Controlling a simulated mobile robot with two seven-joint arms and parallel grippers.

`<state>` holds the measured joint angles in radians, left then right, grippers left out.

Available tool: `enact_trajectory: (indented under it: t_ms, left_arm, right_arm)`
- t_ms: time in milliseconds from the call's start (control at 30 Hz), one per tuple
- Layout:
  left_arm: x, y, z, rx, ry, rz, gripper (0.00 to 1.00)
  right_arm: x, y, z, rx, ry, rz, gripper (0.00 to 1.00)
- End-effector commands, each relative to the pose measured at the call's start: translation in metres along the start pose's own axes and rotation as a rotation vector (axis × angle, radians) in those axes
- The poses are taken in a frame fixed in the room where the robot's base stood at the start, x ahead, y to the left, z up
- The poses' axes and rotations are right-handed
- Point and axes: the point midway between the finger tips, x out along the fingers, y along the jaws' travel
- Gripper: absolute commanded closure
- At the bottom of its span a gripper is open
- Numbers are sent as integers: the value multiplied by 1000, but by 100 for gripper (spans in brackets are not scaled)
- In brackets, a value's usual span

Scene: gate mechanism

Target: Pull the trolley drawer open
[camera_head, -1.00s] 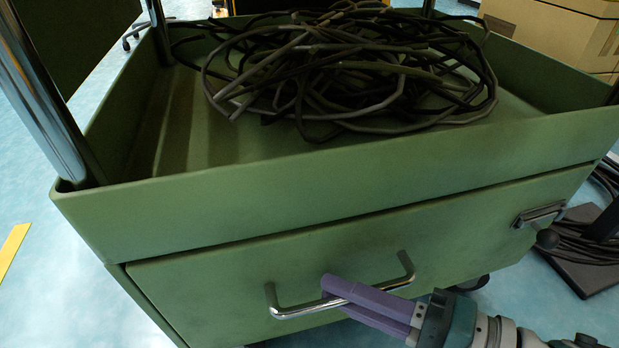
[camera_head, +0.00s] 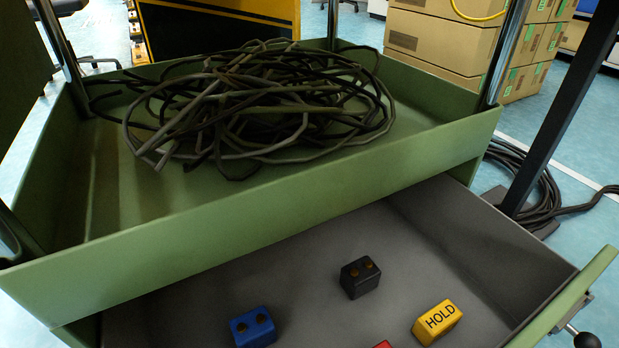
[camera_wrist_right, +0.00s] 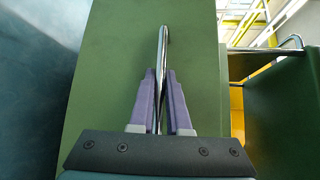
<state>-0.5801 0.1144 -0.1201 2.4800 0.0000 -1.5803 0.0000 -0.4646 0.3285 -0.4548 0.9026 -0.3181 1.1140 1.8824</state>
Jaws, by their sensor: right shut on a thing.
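The green trolley drawer (camera_head: 455,235) stands well out from under the trolley's green top tray (camera_head: 230,212), with its grey inside in view. Its green front panel (camera_head: 565,300) shows at the lower right in the head view. In the right wrist view, my right gripper (camera_wrist_right: 161,75) has its purple fingers on either side of the chrome drawer handle (camera_wrist_right: 162,45) and is shut on it. The green panel (camera_wrist_right: 105,70) lies behind the handle. The right gripper is outside the head view. My left gripper is in neither view.
The drawer holds a blue block (camera_head: 253,328), a black block (camera_head: 360,277), a yellow block marked HOLD (camera_head: 437,321) and part of a red block (camera_head: 382,344). A tangle of dark cable (camera_head: 260,110) lies in the top tray. Cardboard boxes (camera_head: 440,40) stand behind; floor cable (camera_head: 540,190) lies at right.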

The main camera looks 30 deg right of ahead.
Motion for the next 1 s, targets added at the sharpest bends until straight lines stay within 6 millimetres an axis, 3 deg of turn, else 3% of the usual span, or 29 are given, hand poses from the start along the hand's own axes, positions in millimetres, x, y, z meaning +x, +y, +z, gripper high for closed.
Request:
enact_trajectory:
  t_ms: [300, 867, 900, 1000]
  left_arm:
    - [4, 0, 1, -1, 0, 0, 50]
    - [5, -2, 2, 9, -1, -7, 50]
    - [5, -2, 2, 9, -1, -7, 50]
    - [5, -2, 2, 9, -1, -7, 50]
  right_arm:
    - [-33, 10, 33, 0, -1, -3, 100]
    - [-41, 11, 41, -1, -2, -3, 100]
    - [-40, 11, 41, -1, -2, -3, 83]
    - [-40, 11, 41, -1, -2, -3, 72]
